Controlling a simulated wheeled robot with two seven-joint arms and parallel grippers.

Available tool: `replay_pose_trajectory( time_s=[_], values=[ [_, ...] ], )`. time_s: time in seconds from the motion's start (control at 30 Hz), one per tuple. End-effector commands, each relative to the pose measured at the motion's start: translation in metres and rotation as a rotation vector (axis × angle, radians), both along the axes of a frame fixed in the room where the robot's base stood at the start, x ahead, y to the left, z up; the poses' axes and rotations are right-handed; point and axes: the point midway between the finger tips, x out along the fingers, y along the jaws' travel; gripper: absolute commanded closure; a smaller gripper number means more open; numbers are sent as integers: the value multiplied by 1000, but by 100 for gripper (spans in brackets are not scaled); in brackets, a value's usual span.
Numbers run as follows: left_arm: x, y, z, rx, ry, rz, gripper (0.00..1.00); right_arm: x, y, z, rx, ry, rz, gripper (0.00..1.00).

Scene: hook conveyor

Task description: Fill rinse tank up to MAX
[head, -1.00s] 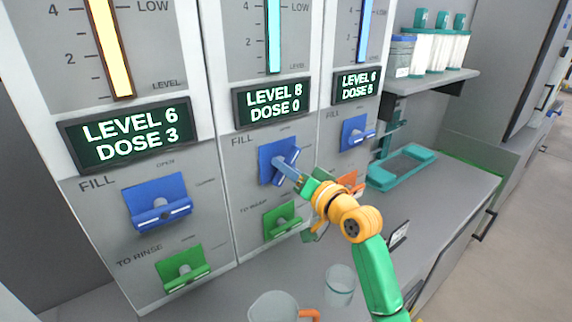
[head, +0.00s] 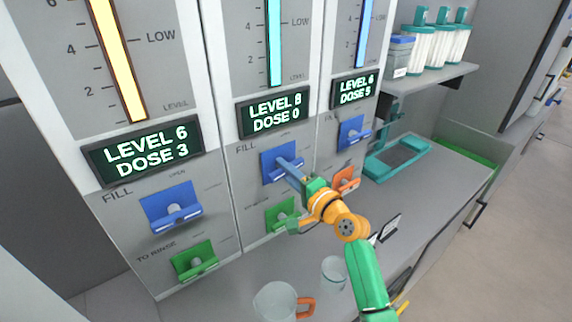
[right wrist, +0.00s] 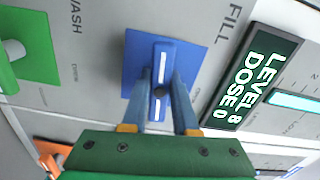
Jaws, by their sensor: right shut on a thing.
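My right gripper (head: 290,168) is at the middle panel's blue FILL lever (head: 270,159). In the right wrist view its two fingers (right wrist: 158,105) close on either side of the lever's narrow handle (right wrist: 160,72). The middle display (head: 272,112) reads LEVEL 8, DOSE 0, and its gauge column (head: 274,45) is cyan; the gauge top and any MAX mark are out of view. A green lever (head: 281,213) below is partly hidden by my gripper; WASH lettering shows beside it in the wrist view. My left gripper is not in view.
The left panel has a yellow gauge (head: 120,60), a blue lever (head: 172,207) and a green lever (head: 194,261). The right panel's blue lever (head: 352,131) is close by. A jug (head: 275,303) and a clear beaker (head: 334,273) stand on the counter below my arm.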

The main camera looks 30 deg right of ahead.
Motion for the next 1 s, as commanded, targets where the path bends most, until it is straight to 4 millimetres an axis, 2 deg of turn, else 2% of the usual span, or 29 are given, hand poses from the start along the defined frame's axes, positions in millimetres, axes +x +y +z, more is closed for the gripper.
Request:
replay_pose_trajectory(
  time_s=[0.3, 0.77, 0.8, 0.9, 1.0],
  values=[
    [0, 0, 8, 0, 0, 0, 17, 0, 0, 2, 82, 9, -1, 100],
    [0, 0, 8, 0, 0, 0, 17, 0, 0, 1, 92, 10, -1, 100],
    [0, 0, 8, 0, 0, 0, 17, 0, 0, 1, 92, 10, -1, 64],
    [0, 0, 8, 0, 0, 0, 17, 0, 0, 1, 91, 11, -1, 43],
    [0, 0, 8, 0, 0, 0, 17, 0, 0, 1, 91, 11, -1, 43]
  ],
)
